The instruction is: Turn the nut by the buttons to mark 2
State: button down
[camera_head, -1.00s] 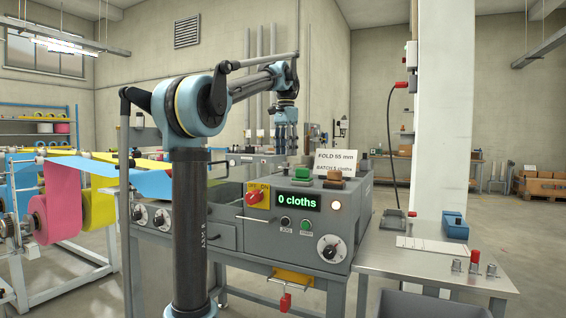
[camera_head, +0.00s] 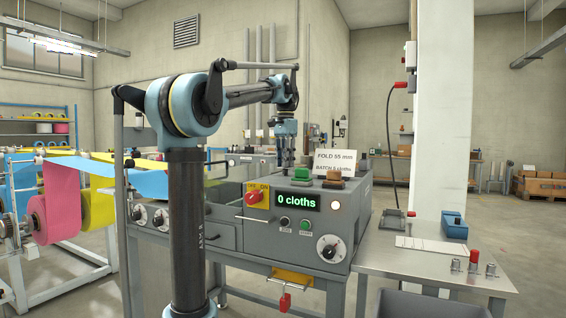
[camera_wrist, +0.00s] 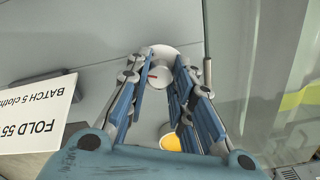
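A dial with a pale scale and dark knob (camera_head: 328,248) is on the machine's front panel, beside a black button (camera_head: 285,222) and a green button (camera_head: 306,226). Its marks are too small to read. In the wrist view, a small pale round knob with a red line (camera_wrist: 160,74) stands on a light disc on the grey machine top. My gripper (camera_head: 287,160) points down over the machine top, behind the green block. In the wrist view my gripper (camera_wrist: 165,58) has its fingers apart, one each side of this knob. I cannot tell whether they touch it.
A sign (camera_head: 333,163) stands close to my gripper, also at left in the wrist view (camera_wrist: 38,110). Green (camera_head: 304,176) and brown (camera_head: 333,180) blocks sit on the machine top. A clear panel (camera_wrist: 270,70) is right in the wrist view. A side table (camera_head: 425,265) stands right.

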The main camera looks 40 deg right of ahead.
jog(key=shift+w+n, duration=0.1)
jog(key=shift+n, duration=0.2)
jog(key=n, duration=0.9)
jog(key=shift+w+n, duration=0.1)
jog(key=shift+n, duration=0.2)
dwell(0.3)
jog(key=c, duration=1.4)
grip_release()
jog(key=shift+r, duration=0.15)
notch_tip(320, 180, up, 12)
jog(key=shift+f, duration=0.2)
